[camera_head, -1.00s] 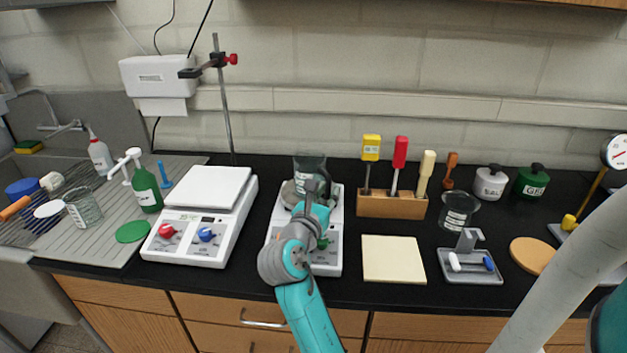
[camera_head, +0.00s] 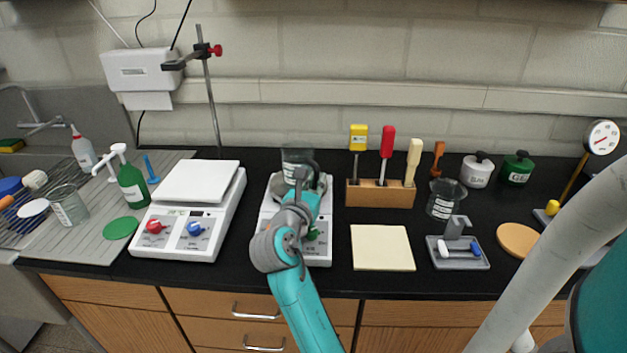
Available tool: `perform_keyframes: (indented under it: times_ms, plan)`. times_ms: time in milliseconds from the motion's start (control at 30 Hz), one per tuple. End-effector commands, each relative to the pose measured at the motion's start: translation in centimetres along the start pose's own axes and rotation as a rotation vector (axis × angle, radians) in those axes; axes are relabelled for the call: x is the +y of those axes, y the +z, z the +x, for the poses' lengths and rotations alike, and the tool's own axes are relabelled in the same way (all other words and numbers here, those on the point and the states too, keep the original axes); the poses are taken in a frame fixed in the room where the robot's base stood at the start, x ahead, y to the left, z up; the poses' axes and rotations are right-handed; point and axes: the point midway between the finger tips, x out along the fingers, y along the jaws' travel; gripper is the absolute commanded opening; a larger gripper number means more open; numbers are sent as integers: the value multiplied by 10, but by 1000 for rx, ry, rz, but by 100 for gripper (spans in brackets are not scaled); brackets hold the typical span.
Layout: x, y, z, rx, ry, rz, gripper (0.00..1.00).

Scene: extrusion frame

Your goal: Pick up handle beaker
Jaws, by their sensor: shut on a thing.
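The handle beaker (camera_head: 296,160) is a clear glass beaker with a dark handle and white markings. It is at the second white balance (camera_head: 321,252), over its round grey plate; I cannot tell whether it touches the plate. My gripper (camera_head: 304,180) is shut on the beaker at its handle side. My teal and grey arm reaches in from the front and hides part of the beaker, the plate and the balance. The fingertips are small and partly hidden.
Left is a larger white balance (camera_head: 208,186). Right are a wooden tool rack (camera_head: 380,196), a cream pad (camera_head: 381,248) and another glass beaker (camera_head: 445,199). A clamp stand (camera_head: 211,100) rises behind. Black counter is bare between the balances and the pad.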

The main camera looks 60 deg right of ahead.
Motion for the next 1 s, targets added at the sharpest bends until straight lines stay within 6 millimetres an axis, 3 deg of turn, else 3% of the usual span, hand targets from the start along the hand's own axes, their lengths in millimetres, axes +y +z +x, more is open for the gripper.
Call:
perform_keyframes:
  times_ms: [1000]
  plan:
    - [2, 82, 0, -2, 0, 2, 0]
